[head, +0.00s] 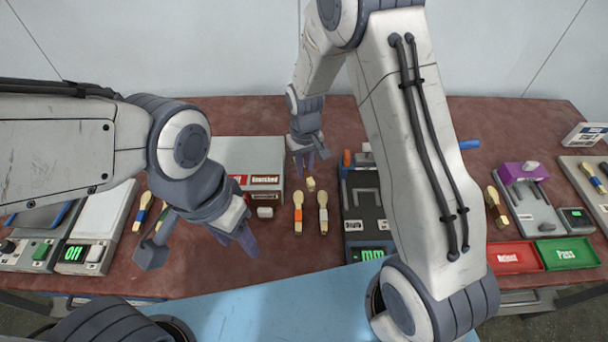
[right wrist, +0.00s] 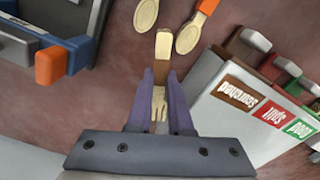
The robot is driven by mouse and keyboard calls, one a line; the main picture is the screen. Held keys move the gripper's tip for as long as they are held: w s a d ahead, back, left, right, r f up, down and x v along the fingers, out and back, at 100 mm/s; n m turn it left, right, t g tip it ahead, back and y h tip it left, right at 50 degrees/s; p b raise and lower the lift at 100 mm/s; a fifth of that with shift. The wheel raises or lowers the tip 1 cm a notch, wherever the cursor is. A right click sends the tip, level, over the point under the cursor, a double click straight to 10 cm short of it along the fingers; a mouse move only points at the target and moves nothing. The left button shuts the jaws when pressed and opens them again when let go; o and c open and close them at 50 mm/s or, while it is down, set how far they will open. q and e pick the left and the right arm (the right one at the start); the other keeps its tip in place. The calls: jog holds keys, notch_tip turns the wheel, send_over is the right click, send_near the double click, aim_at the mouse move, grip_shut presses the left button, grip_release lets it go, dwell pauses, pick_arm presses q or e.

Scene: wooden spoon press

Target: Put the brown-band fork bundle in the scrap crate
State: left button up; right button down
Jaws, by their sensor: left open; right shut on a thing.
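The brown-band fork bundle (right wrist: 159,72) is pale wood, with a brown band at its middle. My right gripper (right wrist: 160,100) is shut on it, with the purple fingers on both sides and the tines showing between them. In the head view only its pale end (head: 310,184) shows below my right gripper (head: 306,165); whether it touches the table I cannot tell. My left gripper (head: 247,238) is open and empty over the front of the table, left of the middle. I cannot make out a scrap crate in either view.
The grey sorting box (head: 235,150) has Scorched, Split and Good labels. An orange-band piece (head: 298,212) and a pale spoon (head: 323,212) lie near the bundle. A press machine (head: 365,210) stands right of them. Reject tray (head: 514,257) and Pass tray (head: 567,252) sit at right.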

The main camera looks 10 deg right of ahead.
aim_at(305, 187)
jog(key=shift+f, duration=2.55)
jog(key=shift+f, duration=0.15)
jog(key=c, duration=0.8)
grip_release()
jog(key=shift+c, duration=0.2)
